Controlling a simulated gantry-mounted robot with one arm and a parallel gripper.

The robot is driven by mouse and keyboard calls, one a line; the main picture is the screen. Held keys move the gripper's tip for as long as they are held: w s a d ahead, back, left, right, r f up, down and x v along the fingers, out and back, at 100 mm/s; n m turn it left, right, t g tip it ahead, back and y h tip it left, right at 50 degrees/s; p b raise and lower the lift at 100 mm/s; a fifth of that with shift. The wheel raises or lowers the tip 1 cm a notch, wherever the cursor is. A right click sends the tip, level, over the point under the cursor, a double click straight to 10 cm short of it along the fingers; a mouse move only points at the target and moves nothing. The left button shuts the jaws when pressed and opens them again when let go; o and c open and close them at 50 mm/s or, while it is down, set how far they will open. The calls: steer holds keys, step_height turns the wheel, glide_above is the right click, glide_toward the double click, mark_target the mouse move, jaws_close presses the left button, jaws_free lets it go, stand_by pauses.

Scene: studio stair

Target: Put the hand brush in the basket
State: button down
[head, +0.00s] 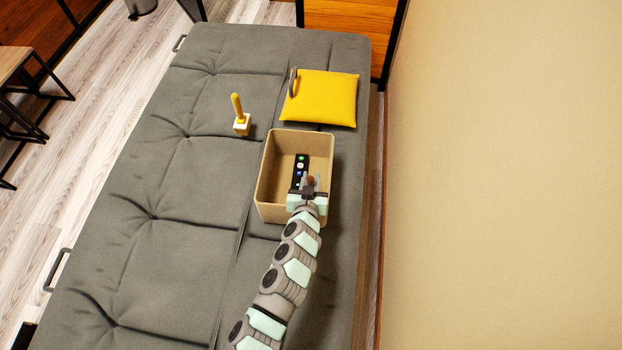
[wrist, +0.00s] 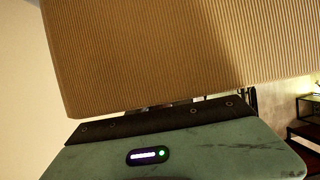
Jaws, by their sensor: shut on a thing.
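The open tan basket (head: 267,178) stands on the grey cushion, and its ribbed wall (wrist: 160,50) fills the upper wrist view. My gripper (head: 309,181) is over the near part of the basket, its fingers past the near rim. It is shut on a small brownish thing that I take to be the hand brush (head: 311,180). Only a bit of it shows between the fingers, and the rest is hidden.
A black remote (head: 301,162) with coloured buttons is in the basket, close to my fingers. A white block with a yellow stick (head: 240,118) stands left of the basket. A yellow cushion (head: 325,98) with a dark loop (head: 293,80) lies beyond. The grey cushion's left side is clear.

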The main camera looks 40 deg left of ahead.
steer(key=c, duration=1.2)
jaws_free()
steer(key=shift+f, duration=0.1)
steer(key=shift+s+d+r+p, duration=0.1)
steer(key=shift+s+r+p, duration=0.05)
steer(key=shift+r+p, duration=0.2)
steer(key=p+v, duration=0.3)
steer(key=v, duration=0.8)
steer(key=shift+s+d, duration=0.25)
